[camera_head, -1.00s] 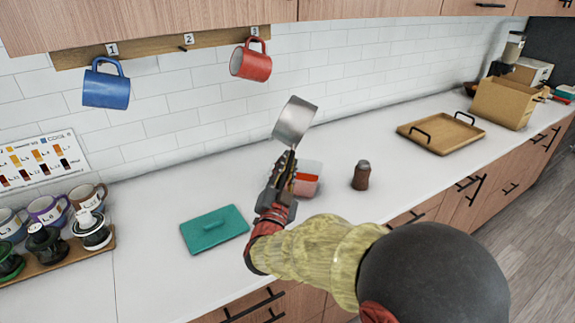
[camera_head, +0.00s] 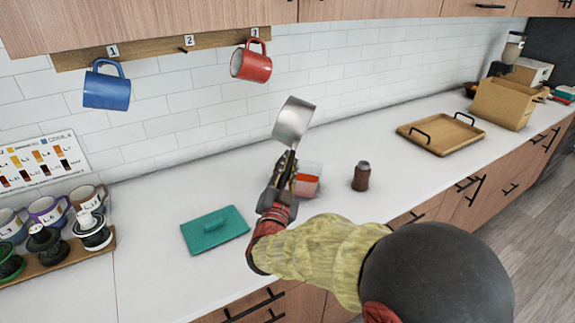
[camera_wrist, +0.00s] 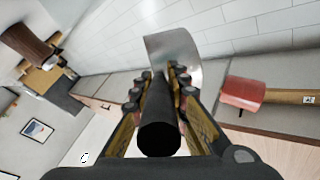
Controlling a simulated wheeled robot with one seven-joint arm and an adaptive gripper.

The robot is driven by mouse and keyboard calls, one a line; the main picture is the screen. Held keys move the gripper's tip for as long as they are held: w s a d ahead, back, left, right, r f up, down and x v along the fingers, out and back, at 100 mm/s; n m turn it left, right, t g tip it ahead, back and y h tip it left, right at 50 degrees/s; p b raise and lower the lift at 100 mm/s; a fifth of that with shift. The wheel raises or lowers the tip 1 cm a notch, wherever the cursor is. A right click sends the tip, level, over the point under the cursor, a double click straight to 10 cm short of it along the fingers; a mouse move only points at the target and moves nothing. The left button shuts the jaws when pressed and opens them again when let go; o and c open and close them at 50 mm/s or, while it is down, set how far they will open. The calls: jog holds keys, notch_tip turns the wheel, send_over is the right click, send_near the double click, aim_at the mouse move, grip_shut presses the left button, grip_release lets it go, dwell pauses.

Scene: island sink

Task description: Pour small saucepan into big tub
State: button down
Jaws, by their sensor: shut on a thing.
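The small metal saucepan (camera_head: 294,120) is held up above the counter, tilted strongly on its side. My gripper (camera_head: 279,178) is shut on its dark handle. In the wrist view my gripper (camera_wrist: 160,100) has its fingers on both sides of the black handle (camera_wrist: 160,125), with the metal pan (camera_wrist: 175,55) beyond. A clear tub (camera_head: 308,180) with red contents stands on the counter behind and to the right of my gripper, partly hidden by it. The inside of the saucepan cannot be seen clearly.
A brown shaker-like jar (camera_head: 361,176) stands right of the tub. A wooden tray (camera_head: 440,134) lies further right. A blue mug (camera_head: 106,88) and a red mug (camera_head: 250,62) hang above. Labelled mugs (camera_head: 48,210) stand at the left. The counter between is clear.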

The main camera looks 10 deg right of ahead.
jog(key=d+r+n+g+y+p, duration=0.15)
jog(key=d+r+n+p, duration=0.35)
jog(key=r+n+p, duration=1.35)
notch_tip(320, 180, down, 9)
jog(key=s+a+n+g+y+p, duration=0.1)
jog(key=s+n+g+p, duration=0.1)
jog(key=n+p, duration=0.2)
jog(key=shift+a+y, duration=0.2)
jog(key=shift+y, duration=0.15)
